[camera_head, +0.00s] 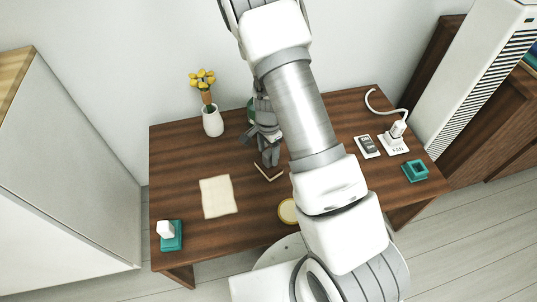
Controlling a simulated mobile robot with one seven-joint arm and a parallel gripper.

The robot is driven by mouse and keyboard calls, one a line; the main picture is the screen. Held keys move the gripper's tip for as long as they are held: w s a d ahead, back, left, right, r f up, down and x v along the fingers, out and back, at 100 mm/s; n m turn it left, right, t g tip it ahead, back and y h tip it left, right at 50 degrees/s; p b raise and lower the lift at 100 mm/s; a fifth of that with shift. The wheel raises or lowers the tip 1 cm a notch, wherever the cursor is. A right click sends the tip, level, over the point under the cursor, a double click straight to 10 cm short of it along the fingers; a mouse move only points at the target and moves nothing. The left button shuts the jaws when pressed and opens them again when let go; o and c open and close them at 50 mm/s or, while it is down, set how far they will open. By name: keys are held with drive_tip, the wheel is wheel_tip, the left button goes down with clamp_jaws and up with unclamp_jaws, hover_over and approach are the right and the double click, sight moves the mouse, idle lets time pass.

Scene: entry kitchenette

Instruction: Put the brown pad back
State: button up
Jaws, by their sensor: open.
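A flat brown thing with pale edges, which looks like the brown pad (268,172), lies on the wooden table (185,150) near its middle. Only its near corner and two edges show clearly; my gripper hides the rest. My gripper (270,160) is open and points down just above or at this pad. The view does not tell whether the fingers touch it. My arm crosses the picture and covers part of the table to the right of the pad.
A cream sheet (217,196) lies left of the pad. A vase with yellow flowers (212,122) stands at the back. A round yellowish thing (288,211) is partly hidden. Teal holders (172,242) (415,171), a switch (367,146) and the "FAN" socket (393,145) sit toward the sides.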

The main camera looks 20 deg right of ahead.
wheel_tip(320, 180, up, 24)
drive_tip(key=s+a+n+t+y+p, duration=0.1)
drive_tip(key=s+a+n+p, duration=0.15)
drive_tip(key=p, duration=0.25)
drive_tip(key=s+d+r+n+t+h, duration=0.1)
drive_tip(key=s+r+n+t, duration=0.1)
drive_tip(key=s+r+n, duration=0.55)
drive_tip(key=s+d+r+n+t, duration=0.2)
drive_tip(key=s+r+n+t, duration=0.1)
drive_tip(key=s+r, duration=0.9)
wheel_tip(320, 180, up, 18)
drive_tip(key=w+p, duration=0.1)
drive_tip(key=p, duration=1.7)
drive_tip(key=shift+w+a+r, duration=0.2)
drive_tip(key=shift+r, duration=0.05)
